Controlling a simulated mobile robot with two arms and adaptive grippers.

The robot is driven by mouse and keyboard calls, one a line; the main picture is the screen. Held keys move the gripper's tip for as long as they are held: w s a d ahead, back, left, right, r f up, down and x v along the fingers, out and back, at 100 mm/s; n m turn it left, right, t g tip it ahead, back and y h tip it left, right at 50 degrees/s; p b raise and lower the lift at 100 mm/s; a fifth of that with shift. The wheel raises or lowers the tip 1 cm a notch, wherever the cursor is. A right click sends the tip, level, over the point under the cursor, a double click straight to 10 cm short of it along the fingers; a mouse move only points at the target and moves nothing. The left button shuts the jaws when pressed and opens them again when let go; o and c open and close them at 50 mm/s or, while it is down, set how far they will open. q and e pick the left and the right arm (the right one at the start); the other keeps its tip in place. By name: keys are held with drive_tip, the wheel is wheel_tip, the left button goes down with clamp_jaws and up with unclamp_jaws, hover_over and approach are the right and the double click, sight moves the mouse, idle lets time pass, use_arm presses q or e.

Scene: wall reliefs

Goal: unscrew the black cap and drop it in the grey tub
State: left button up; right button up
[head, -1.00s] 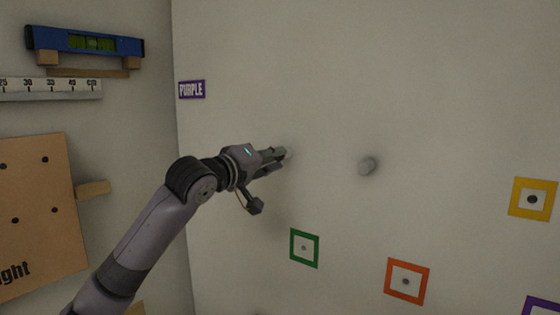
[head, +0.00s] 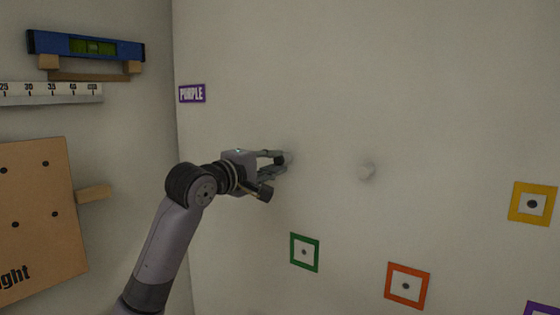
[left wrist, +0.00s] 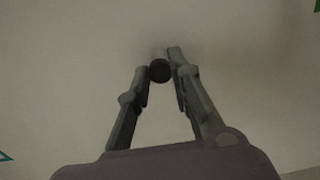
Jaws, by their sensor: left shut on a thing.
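The black cap (left wrist: 160,71) shows in the left wrist view as a dark round end between my fingertips, in front of the pale wall. My left gripper (left wrist: 158,68) is shut on it; the gripper also shows in the head view (head: 284,162), at the wall. A pale stub (head: 289,158) shows at the fingertips there, and the cap itself is hidden by the fingers. The grey tub is in neither view. My right gripper is not in view.
Green (head: 305,252), orange (head: 406,286) and yellow (head: 532,203) square frames are lower on the wall. A blue level (head: 86,46) and a tan board (head: 38,217) are on the left wall.

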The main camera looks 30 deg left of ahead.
use_arm(q)
drive_tip(key=shift+r, duration=0.1)
drive_tip(key=n+p, duration=0.1)
drive_tip(key=n, duration=0.1)
drive_tip(key=shift+d+r+n, duration=0.1)
drive_tip(key=shift+n, duration=0.3)
drive_tip(key=shift+n+p, duration=0.7)
drive_tip(key=shift+n, duration=0.3)
drive_tip(key=o, duration=0.7)
drive_tip(key=shift+f, duration=0.2)
